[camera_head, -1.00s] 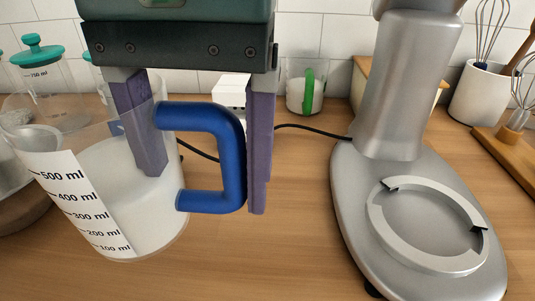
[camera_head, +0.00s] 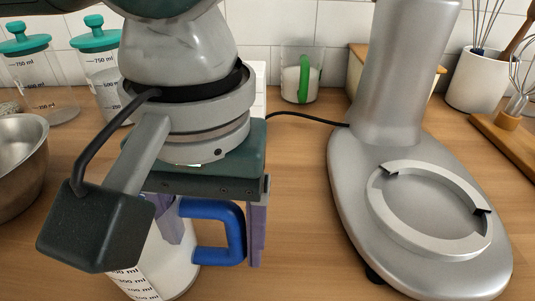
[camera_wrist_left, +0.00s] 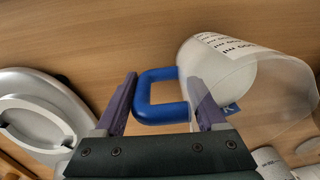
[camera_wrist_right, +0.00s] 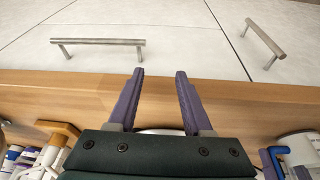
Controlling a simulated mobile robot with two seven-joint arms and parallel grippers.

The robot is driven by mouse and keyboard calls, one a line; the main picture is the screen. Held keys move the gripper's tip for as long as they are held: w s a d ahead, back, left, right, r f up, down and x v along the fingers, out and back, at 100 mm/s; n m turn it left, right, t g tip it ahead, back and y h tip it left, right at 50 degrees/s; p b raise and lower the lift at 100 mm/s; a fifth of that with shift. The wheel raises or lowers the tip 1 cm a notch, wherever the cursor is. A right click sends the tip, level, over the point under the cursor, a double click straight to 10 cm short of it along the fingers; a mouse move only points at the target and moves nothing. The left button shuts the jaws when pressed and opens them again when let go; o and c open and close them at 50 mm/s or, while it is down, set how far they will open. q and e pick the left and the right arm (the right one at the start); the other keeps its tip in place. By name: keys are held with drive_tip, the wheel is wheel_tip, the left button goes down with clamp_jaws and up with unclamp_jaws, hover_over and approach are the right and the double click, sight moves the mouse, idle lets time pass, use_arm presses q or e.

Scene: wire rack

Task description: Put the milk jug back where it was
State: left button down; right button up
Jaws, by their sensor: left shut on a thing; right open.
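The milk jug (camera_head: 175,272) is a clear measuring jug with a white scale, white contents and a blue handle (camera_head: 236,230). It is at the lower left of the head view, its upper part hidden behind my left gripper and wrist. My left gripper (camera_head: 216,250) points down and is shut on the blue handle, one finger inside the loop and one outside. The left wrist view shows the jug (camera_wrist_left: 265,85) and handle (camera_wrist_left: 142,95) near the counter; I cannot tell whether its base touches. My right gripper (camera_wrist_right: 159,75) is open and empty, seen only in the right wrist view.
A silver mixer base (camera_head: 350,210) stands right of the jug. A steel bowl (camera_head: 20,165) is at left, with teal-lidded jars (camera_head: 98,70) behind. A green-handled cup (camera_head: 300,80) stands at the back. Bare counter (camera_head: 295,190) lies between jug and mixer.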

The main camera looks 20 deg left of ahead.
use_arm(q)
drive_tip(key=shift+f, duration=0.1)
unclamp_jaws()
drive_tip(key=r, duration=0.4)
drive_tip(key=r+p, duration=0.1)
drive_tip(key=r, duration=0.3)
drive_tip(key=r+p, duration=0.1)
drive_tip(key=r, duration=0.3)
drive_tip(key=shift+d+r, duration=0.15)
drive_tip(key=shift+d, duration=0.1)
